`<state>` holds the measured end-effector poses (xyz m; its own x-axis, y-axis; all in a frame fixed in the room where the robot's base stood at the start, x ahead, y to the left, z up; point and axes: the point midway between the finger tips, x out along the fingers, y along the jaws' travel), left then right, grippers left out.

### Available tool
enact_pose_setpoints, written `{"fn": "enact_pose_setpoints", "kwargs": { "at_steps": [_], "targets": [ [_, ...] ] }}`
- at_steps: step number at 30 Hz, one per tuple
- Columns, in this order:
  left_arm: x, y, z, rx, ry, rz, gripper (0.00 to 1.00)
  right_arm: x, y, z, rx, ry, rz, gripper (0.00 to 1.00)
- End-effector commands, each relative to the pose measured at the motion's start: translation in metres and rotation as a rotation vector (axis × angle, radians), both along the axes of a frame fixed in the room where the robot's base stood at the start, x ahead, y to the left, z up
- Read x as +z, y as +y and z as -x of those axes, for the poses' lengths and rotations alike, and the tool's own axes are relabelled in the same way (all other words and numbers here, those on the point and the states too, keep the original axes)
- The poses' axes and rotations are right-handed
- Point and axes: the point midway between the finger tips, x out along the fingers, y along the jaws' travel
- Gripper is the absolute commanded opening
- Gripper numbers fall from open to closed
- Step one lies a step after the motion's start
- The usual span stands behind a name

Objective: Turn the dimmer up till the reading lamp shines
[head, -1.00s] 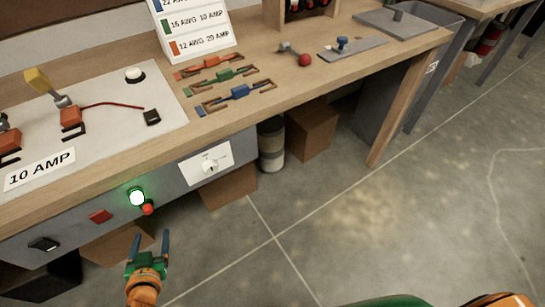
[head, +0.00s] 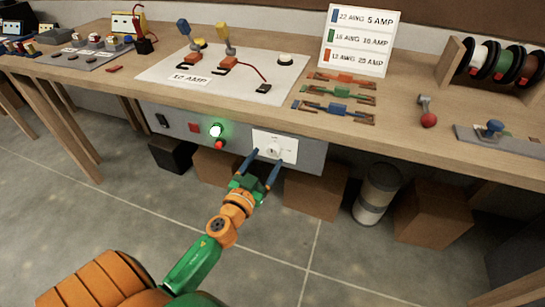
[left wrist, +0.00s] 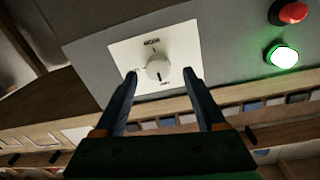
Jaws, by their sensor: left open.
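A white round knob (head: 273,151) sits on a white plate (head: 289,143) on the grey front panel under the bench top. I take it as the dimmer. In the left wrist view the knob (left wrist: 158,67) has a dark mark low on its face. My left gripper (head: 261,164) is open just in front of the plate. In the left wrist view its blue fingers (left wrist: 160,78) stand either side of the knob, with gaps visible. A green light (head: 216,130) glows on the panel. I cannot make out any reading lamp. My right gripper is out of view.
A red button (head: 219,145), a red switch (head: 194,127) and a black switch (head: 162,120) are left of the plate. Cardboard boxes (head: 315,196) and a canister (head: 377,193) stand below. The bench top (head: 400,130) overhangs the panel. The floor in front is clear.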

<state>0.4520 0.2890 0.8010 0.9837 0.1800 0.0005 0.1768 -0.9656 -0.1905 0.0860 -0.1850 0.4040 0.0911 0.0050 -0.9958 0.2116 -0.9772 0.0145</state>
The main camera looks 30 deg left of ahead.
Motion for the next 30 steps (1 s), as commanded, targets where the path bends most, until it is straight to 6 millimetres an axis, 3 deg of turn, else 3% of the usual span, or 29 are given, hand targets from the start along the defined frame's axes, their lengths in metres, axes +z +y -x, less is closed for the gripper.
{"fn": "enact_pose_setpoints", "kwargs": {
  "at_steps": [4,13,14,21,30],
  "targets": [
    [0.0,0.003,-0.018,-0.001,0.0,-0.001,0.73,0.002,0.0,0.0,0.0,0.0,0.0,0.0],
    [-0.001,0.004,-0.023,-0.001,0.002,0.0,0.73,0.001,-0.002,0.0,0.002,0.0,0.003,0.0],
    [-0.001,0.004,-0.023,-0.001,0.002,0.0,0.67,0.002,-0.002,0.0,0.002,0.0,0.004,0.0],
    [-0.001,0.004,-0.022,-0.001,0.002,0.0,0.03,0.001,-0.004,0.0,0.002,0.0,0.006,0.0],
    [-0.001,0.004,-0.022,0.0,0.008,-0.024,0.0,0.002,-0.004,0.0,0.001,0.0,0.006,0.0]
  ]
}}
